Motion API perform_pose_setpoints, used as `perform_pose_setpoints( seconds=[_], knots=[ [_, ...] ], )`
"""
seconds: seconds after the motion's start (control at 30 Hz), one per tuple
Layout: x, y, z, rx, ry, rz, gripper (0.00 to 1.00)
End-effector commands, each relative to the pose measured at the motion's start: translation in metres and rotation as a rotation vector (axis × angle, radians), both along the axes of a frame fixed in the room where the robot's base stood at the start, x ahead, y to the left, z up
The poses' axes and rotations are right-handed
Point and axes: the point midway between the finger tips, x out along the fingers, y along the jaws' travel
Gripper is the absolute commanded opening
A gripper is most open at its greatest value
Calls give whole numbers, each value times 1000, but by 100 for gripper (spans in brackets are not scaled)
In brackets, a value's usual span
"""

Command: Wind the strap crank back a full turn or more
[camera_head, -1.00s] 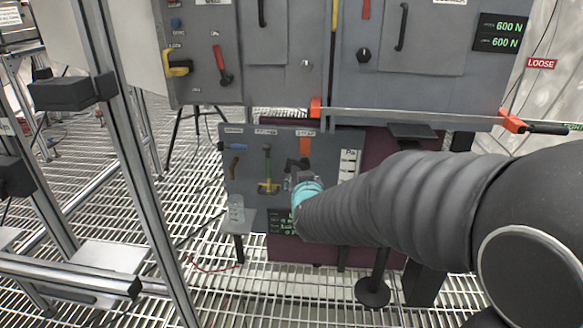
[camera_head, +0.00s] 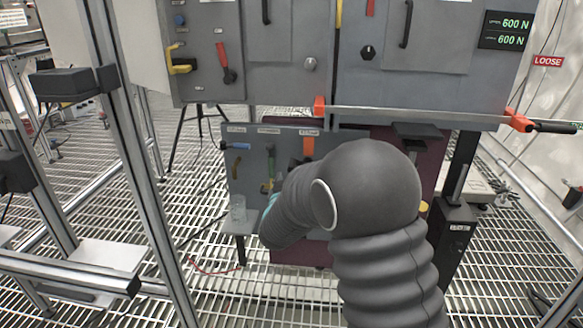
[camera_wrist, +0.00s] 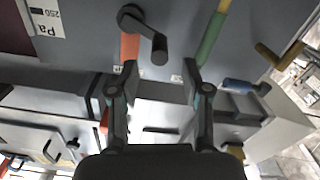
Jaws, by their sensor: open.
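A black crank (camera_wrist: 145,32) with a round hub and a stubby handle sits beside an orange strap (camera_wrist: 130,48) on the small grey panel; I take it to be the strap crank. In the head view the orange strap (camera_head: 308,146) shows, with the crank's dark top (camera_head: 296,161) mostly hidden by my arm. My gripper (camera_wrist: 160,70) is open and empty in the wrist view. The crank handle shows just beyond the gap between its fingertips; I see no contact, and the depth between them is unclear.
A green bar (camera_wrist: 212,35), a blue handle (camera_wrist: 238,86) and a brown handle (camera_wrist: 275,57) share the panel. A large grey cabinet (camera_head: 290,85) hangs above. A metal frame (camera_head: 130,150) stands at left.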

Motion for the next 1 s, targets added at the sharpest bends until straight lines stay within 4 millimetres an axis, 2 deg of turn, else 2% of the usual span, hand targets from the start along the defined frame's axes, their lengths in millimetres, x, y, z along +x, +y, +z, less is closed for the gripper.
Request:
perform_pose_setpoints(
  seconds=[0.2,0.4,0.57,0.83,1.0],
  knots=[
    [40,-2,0,1,-1,-2,48],
    [62,-2,0,0,0,0,48],
    [70,-3,0,0,0,0,48],
    [70,-3,0,0,0,1,48],
    [70,-3,0,0,0,1,5]
  ],
)
